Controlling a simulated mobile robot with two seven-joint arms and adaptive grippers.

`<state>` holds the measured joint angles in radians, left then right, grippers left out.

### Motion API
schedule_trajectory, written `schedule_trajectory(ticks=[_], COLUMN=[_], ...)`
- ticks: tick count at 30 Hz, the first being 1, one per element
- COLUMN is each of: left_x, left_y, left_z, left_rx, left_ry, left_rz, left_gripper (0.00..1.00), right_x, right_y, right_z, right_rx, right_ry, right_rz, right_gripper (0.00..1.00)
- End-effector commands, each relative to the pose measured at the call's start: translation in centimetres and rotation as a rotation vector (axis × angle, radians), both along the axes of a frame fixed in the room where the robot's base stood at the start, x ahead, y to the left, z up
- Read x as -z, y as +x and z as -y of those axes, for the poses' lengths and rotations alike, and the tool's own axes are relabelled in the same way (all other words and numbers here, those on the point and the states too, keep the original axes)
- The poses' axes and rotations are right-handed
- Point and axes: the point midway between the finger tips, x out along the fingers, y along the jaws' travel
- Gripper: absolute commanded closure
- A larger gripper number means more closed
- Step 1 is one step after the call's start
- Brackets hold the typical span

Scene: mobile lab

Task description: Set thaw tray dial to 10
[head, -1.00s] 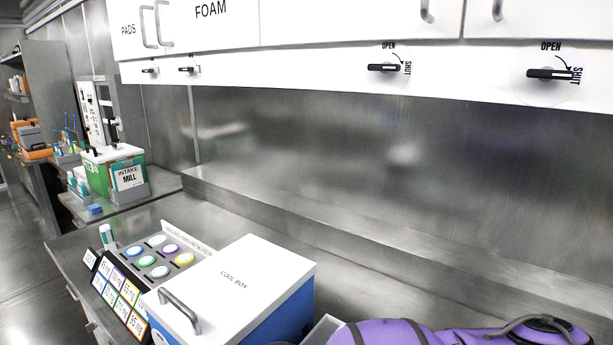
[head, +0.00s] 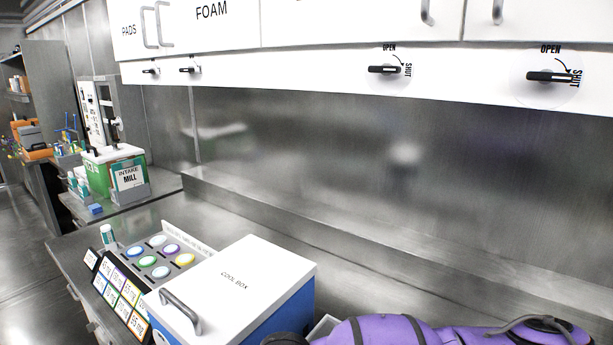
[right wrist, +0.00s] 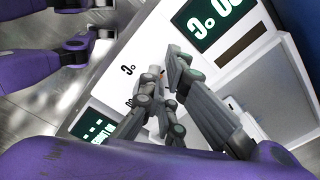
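In the right wrist view, my right gripper (right wrist: 164,66) reaches toward a white panel (right wrist: 112,88) with dark printed marks. Its grey fingers come close together near the tips, with a small gap that I cannot judge clearly. A small orange and pale bit (right wrist: 153,69) shows beside the left fingertip. I cannot tell whether it is part of a dial, and no dial pointer or scale is readable. Dark displays with pale green characters show at the upper right (right wrist: 208,18) and lower left (right wrist: 92,126).
In the head view, a cool box (head: 245,282) stands on the steel counter (head: 225,222), with a tray of coloured round lids (head: 160,257) to its left. Latched white cabinets (head: 340,22) hang above. A green intake mill box (head: 101,176) stands farther back.

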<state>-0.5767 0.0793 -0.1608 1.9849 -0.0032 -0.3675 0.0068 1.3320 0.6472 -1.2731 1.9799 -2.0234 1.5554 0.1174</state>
Motion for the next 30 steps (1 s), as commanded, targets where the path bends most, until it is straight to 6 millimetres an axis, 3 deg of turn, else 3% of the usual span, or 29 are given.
schedule_trajectory(ticks=[12,23,30], left_x=[0.0,-0.1,-1.9], left_y=[-0.1,-0.1,1.2], left_z=[0.0,0.0,0.0], left_rx=[0.001,0.001,0.000], left_ry=[-0.001,0.001,0.000], left_rz=[-0.002,-0.002,0.030], left_gripper=[0.32,0.32,0.32], right_x=[-0.2,-0.4,-2.8], right_y=[0.5,0.9,1.0], right_z=[0.4,-0.4,-0.5], right_rx=[0.004,0.004,0.003], right_ry=[-0.009,-0.006,-0.004], right_rz=[0.009,0.008,0.015], right_gripper=[1.00,1.00,1.00])
